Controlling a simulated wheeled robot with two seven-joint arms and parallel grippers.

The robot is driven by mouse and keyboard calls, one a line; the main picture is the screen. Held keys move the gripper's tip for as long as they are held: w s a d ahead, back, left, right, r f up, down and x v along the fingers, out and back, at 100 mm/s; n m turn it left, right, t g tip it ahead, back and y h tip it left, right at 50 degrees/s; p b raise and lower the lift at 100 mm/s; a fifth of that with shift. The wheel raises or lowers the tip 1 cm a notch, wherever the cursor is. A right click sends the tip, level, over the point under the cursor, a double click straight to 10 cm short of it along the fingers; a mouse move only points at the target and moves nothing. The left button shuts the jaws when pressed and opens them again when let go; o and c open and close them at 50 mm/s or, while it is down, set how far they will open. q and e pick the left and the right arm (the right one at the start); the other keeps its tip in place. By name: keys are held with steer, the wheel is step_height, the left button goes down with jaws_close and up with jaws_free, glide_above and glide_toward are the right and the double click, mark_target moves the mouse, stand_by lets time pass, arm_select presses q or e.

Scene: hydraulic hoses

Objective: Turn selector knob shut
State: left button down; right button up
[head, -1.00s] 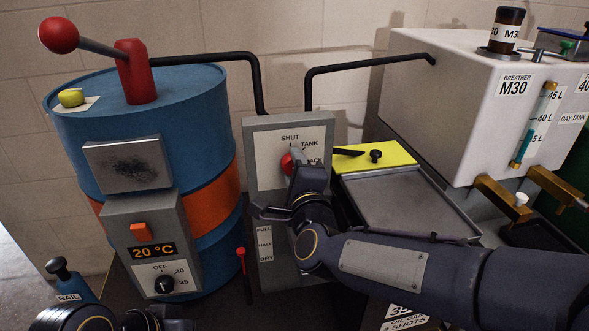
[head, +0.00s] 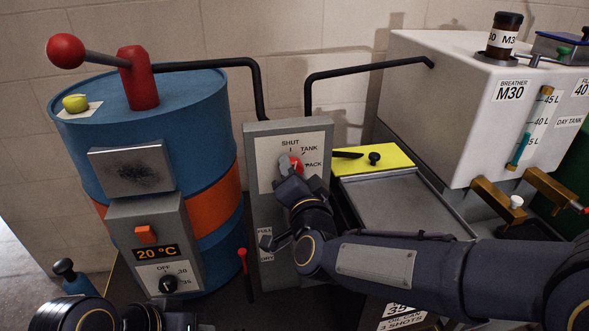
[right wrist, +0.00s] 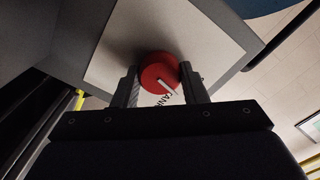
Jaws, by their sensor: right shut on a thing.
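The red selector knob (head: 292,161) sits on a white label plate on the grey upright box (head: 255,215). The label reads SHUT at the top, TANK to the upper right and a partly hidden word ending in ACK to the right. My right gripper (head: 290,172) is at the knob and covers its lower part. In the right wrist view the red knob (right wrist: 158,70) is between the two fingers of my right gripper (right wrist: 160,82), which are shut on it. A white pointer line on the knob shows there. My left gripper (head: 150,318) is at the bottom left edge, its fingers unclear.
A blue drum (head: 190,115) with a red-ball lever (head: 66,51) stands left. A white day tank (head: 450,90) stands right. A yellow plate (head: 375,159) and grey tray (head: 400,205) lie beside the box. Black pipes (head: 311,85) run above it.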

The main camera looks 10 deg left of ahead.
steer(key=shift+f+n+p, duration=0.1)
steer(key=shift+n+p, duration=0.2)
steer(key=shift+n, duration=0.9)
steer(key=o, duration=1)
steer(key=v, duration=0.8)
